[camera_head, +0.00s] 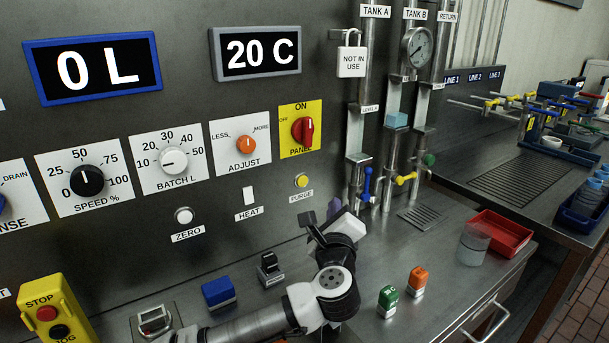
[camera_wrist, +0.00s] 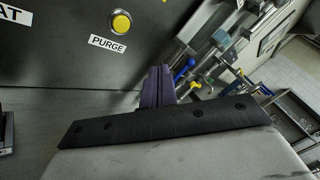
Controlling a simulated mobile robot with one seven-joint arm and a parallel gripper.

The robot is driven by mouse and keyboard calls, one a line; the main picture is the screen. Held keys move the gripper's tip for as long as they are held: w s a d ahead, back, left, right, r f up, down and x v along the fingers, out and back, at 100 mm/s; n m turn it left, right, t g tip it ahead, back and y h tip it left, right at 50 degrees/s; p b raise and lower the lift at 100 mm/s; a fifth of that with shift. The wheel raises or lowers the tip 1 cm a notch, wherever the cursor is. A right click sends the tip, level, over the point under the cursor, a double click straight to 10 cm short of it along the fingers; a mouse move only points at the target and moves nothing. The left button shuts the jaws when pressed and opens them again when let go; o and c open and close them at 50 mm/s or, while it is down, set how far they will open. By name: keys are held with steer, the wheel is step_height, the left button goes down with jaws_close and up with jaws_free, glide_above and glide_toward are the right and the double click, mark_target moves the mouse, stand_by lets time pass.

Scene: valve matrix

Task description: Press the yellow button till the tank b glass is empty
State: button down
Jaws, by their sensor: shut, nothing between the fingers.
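The yellow button (camera_head: 301,180) is on the upright grey panel above the PURGE label. It also shows at the top of the wrist view (camera_wrist: 121,22). My gripper (camera_head: 334,207), with purple fingers, is below and right of the button in the head view and apart from it. In the wrist view the fingers (camera_wrist: 158,86) are together and empty, right of the PURGE label. The tank B glass (camera_head: 397,119) is on the pipe under the TANK B label (camera_head: 415,14) and shows pale blue liquid low in it.
The tank A pipe carries a NOT IN USE tag (camera_head: 352,61). Blue (camera_head: 367,184), yellow (camera_head: 405,179) and green (camera_head: 429,160) valve handles stand right of my gripper. A red tray (camera_head: 497,235) and a clear beaker (camera_head: 473,245) are on the counter. The displays read 0 L and 20 C.

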mark_target(302, 181)
steer(key=shift+w, duration=0.2)
steer(key=shift+s+r, duration=0.1)
steer(key=shift+w+a, duration=0.85)
steer(key=shift+w, duration=0.35)
steer(key=shift+w+a, duration=0.9)
steer(key=shift+w, duration=0.3)
steer(key=shift+w+a, duration=0.85)
steer(key=shift+w, duration=0.35)
steer(key=shift+w+a, duration=0.1)
steer(key=shift+w, duration=0.05)
steer(key=shift+w+a, duration=0.15)
steer(key=shift+w, duration=0.05)
